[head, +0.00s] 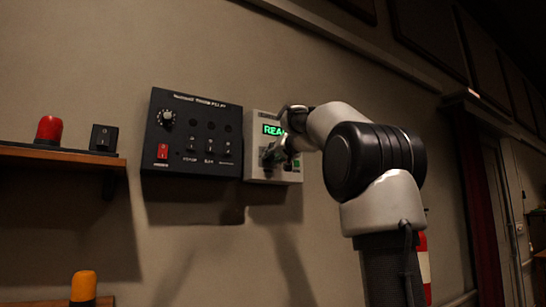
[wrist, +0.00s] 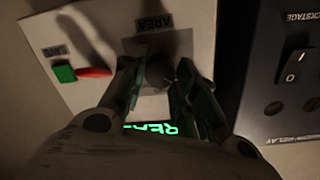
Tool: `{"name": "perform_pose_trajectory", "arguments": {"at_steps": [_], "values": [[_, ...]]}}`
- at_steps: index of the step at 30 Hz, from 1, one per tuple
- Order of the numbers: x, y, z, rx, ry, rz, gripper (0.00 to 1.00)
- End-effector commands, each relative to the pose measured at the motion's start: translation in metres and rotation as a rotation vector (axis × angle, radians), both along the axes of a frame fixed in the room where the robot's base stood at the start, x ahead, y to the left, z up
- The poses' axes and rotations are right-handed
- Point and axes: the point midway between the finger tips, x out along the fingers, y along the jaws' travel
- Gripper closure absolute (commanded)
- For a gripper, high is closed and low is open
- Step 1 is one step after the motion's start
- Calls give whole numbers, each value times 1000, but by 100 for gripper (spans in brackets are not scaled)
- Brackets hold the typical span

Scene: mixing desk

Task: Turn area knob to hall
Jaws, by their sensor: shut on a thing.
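The area knob (wrist: 160,70) is a dark round knob on a grey square plate in the wrist view, below an upside-down "AREA" label (wrist: 152,24). My gripper (wrist: 158,82) is shut on the knob, with one finger on each side of it. The fingers hide most of the knob, and I cannot tell which setting it points to. The pale control panel (head: 257,174) hangs on the wall in the head view, and my gripper (head: 271,153) is in front of it. Its green lit display (head: 272,129) shows letters starting "REA"; the rest is hidden.
A green button (wrist: 65,73) labelled "SAVE" and a red piece (wrist: 94,72) are beside my finger. A black switch panel (head: 192,135) adjoins the pale panel. A wooden shelf (head: 60,155) at left holds a red-topped object (head: 49,129) and a black switch box (head: 104,138).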

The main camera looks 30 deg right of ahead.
Motion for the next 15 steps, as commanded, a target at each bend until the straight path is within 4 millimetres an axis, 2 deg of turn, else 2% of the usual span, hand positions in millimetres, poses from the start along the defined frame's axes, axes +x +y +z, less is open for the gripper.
{"name": "perform_pose_trajectory", "arguments": {"at_steps": [6, 15], "values": [[0, 0, 0, 99, 3, 0, 94], [0, -1, 0, 149, 4, 0, 94]]}}
